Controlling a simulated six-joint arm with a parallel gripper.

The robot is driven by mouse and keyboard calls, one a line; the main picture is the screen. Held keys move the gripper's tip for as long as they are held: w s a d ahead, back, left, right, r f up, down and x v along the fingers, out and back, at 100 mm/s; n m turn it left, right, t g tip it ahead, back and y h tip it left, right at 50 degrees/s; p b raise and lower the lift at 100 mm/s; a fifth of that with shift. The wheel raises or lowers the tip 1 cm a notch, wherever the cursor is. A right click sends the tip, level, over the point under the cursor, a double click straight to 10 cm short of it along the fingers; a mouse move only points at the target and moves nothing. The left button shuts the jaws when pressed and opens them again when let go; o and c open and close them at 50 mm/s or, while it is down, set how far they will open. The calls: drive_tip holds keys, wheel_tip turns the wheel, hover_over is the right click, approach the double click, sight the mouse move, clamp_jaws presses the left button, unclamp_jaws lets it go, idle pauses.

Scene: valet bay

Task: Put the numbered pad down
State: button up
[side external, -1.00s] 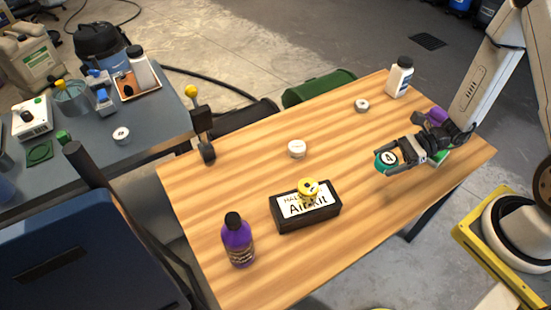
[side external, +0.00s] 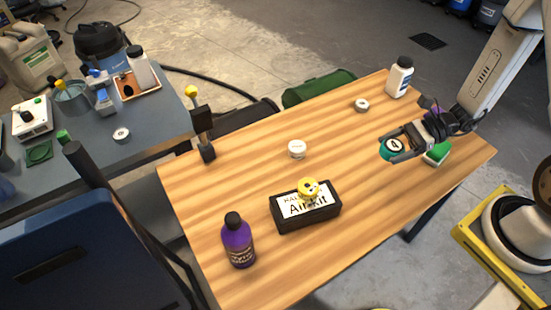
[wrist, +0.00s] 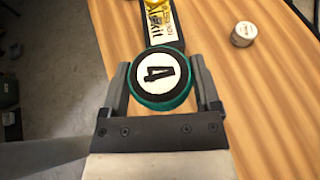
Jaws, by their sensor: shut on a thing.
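The numbered pad (side external: 393,147) is a round teal disc with a black face and a white circle reading 4. My gripper (wrist: 162,88) is shut on it, with one finger on each side of its rim. In the side view my gripper (side external: 396,150) holds the pad over the right part of the wooden table (side external: 345,155). I cannot tell how far the pad is above the wood. In the wrist view the pad (wrist: 159,76) faces the camera and hides part of the black kit box behind it.
A black Air Kit box (side external: 306,207) with a yellow item on top and a purple bottle (side external: 238,241) stand at the front. A white jar (side external: 297,149), a small roll (side external: 361,105), a white bottle (side external: 400,77) and a green-and-white block (side external: 437,153) are also on the table. Wood between them is bare.

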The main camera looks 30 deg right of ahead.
drive_tip(key=shift+a+r, duration=0.15)
drive_tip(key=shift+r, duration=0.2)
drive_tip(key=w+a+n+g, duration=0.1)
drive_tip(key=w+a, duration=0.2)
drive_tip(key=a, duration=0.7)
drive_tip(key=w+a+g, duration=0.1)
drive_tip(key=w+a, duration=0.2)
drive_tip(key=a, duration=0.7)
drive_tip(key=w+a+n+g, duration=0.1)
drive_tip(key=w+a, duration=0.3)
drive_tip(key=a, duration=0.6)
drive_tip(key=shift+y, duration=0.3)
drive_tip(key=shift+s+f, duration=0.1)
drive_tip(key=shift+f, duration=2.45)
